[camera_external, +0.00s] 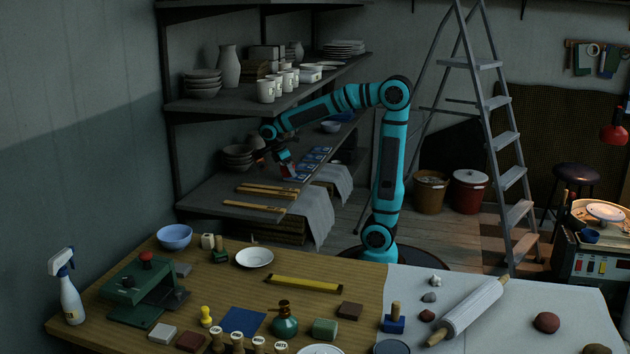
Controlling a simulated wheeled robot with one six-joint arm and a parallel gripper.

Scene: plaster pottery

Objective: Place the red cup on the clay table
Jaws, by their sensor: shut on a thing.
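My gripper (287,168) hangs at the end of the teal arm, in front of the shelving and above its lower shelf. It is shut on a small, dark red thing, which looks like the red cup (283,155); it is small and dim, and its shape is partly hidden by the gripper. The worktable in the foreground, which I take for the clay table, has a bare wooden left part (345,265) and a pale cloth-covered right part (575,305). My gripper is behind this table and well apart from it.
A rolling pin (470,310) and several lumps lie on the cloth. White cups (266,91) line the upper shelf. A stepladder (497,130) stands behind.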

